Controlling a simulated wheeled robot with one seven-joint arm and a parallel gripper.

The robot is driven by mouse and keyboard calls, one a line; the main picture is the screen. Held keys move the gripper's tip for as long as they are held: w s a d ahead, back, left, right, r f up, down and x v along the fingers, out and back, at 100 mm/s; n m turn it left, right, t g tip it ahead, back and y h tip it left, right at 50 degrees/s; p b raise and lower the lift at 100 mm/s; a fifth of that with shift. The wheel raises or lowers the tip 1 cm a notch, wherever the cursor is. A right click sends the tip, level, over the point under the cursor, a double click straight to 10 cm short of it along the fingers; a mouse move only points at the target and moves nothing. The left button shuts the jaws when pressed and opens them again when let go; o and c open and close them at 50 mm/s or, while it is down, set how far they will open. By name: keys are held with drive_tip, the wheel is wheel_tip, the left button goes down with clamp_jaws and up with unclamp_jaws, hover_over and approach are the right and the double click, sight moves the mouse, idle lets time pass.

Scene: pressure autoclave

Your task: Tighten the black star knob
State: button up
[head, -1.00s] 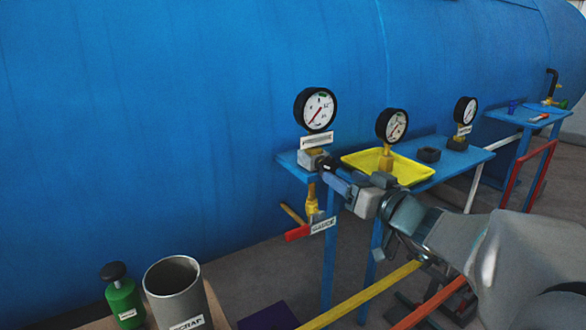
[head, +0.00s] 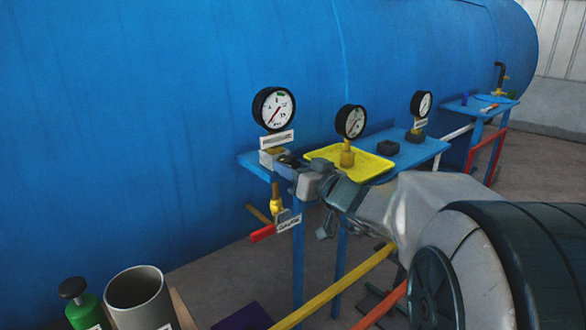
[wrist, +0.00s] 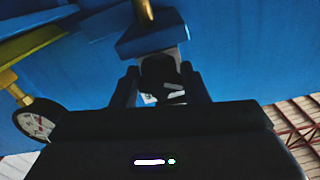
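The black star knob shows in the wrist view (wrist: 158,70), between the two fingers of my gripper (wrist: 160,85). It fills most of the gap, and I cannot tell whether both fingers press on it. In the head view my gripper (head: 290,166) is at the grey valve block (head: 270,157) under the left gauge, at the end of the blue shelf. There the knob is mostly hidden by the fingers.
The left pressure gauge (head: 273,108) stands just above my gripper. A yellow tray (head: 375,165) with a second gauge (head: 351,121) is close on the right. A red-handled valve (head: 262,233) hangs below. A grey scrap bin (head: 138,300) and green bottle (head: 83,308) stand at lower left.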

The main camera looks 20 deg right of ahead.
drive_tip(key=shift+f+m+b, duration=0.25)
drive_tip(key=shift+m+b, duration=0.05)
drive_tip(key=shift+b, duration=0.85)
drive_tip(key=m+b, duration=0.3)
drive_tip(key=m, duration=0.4)
drive_tip(key=m+b, duration=0.4)
drive_tip(key=m, duration=0.3)
drive_tip(key=m+b, duration=0.3)
drive_tip(key=m, duration=0.3)
drive_tip(key=shift+r+m+b, duration=0.3)
drive_tip(key=shift+r+m, duration=0.1)
drive_tip(key=m+p, duration=0.1)
drive_tip(key=m, duration=0.3)
drive_tip(key=shift+m+p, duration=0.3)
drive_tip(key=shift+p, duration=0.05)
drive_tip(key=shift+m+p, duration=0.8)
drive_tip(key=shift+m, duration=1)
drive_tip(key=shift+f, duration=0.1)
